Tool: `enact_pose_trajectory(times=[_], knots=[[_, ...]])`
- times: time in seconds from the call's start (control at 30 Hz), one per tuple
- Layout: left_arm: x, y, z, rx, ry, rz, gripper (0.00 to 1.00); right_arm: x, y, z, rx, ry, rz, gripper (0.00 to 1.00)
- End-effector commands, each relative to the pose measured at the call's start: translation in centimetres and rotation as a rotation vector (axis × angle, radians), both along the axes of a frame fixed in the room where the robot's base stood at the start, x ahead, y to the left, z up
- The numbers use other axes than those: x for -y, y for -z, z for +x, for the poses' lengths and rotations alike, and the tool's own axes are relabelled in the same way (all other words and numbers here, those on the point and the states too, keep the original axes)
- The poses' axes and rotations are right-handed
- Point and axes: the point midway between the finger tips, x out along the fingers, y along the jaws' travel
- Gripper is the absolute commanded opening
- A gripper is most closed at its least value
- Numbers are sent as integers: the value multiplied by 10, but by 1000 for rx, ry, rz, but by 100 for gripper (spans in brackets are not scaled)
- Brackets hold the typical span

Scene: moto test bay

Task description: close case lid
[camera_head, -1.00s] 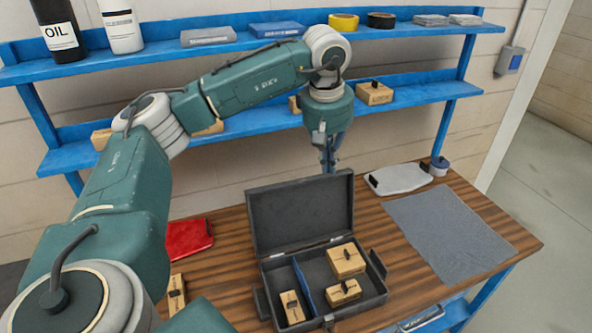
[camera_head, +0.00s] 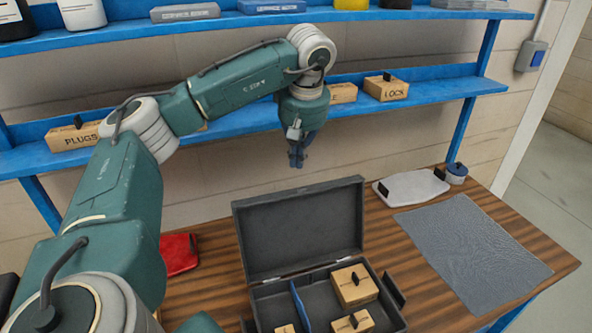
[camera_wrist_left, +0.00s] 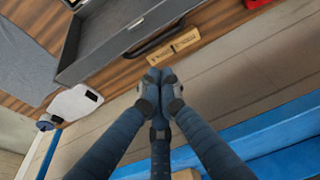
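The dark grey case (camera_head: 385,312) stands on the wooden table with its lid (camera_head: 298,230) open and standing up at the back. Wooden blocks (camera_head: 352,286) and a blue divider (camera_head: 299,304) are inside the case. My left gripper (camera_head: 297,163) hangs above and behind the lid's top edge, apart from it, fingers down. In the left wrist view its fingertips (camera_wrist_left: 160,76) meet with nothing between them. That view also shows part of the case (camera_wrist_left: 125,35) and a dark handle (camera_wrist_left: 158,40). My right gripper is not in view.
A wooden block (camera_wrist_left: 172,47) lies near the case in the wrist view. A red item (camera_head: 179,254) lies left of the case. A white tray (camera_head: 411,187), a round container (camera_head: 456,173) and a grey mat (camera_head: 474,250) are to the right. Blue shelves (camera_head: 440,88) stand behind.

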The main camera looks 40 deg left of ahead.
Motion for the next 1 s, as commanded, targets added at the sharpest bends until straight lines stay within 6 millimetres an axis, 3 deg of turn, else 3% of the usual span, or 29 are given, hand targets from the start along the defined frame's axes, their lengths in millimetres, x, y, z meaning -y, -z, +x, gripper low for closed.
enact_pose_trajectory(times=[0.3, 0.5, 1.0], knots=[[-12, 53, 4, -5, -1, 1, 0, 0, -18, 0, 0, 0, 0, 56], [-17, 78, 8, -2, 0, 1, 0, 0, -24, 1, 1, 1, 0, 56], [-18, 86, 9, 1, 0, 2, 0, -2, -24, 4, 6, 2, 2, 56]])
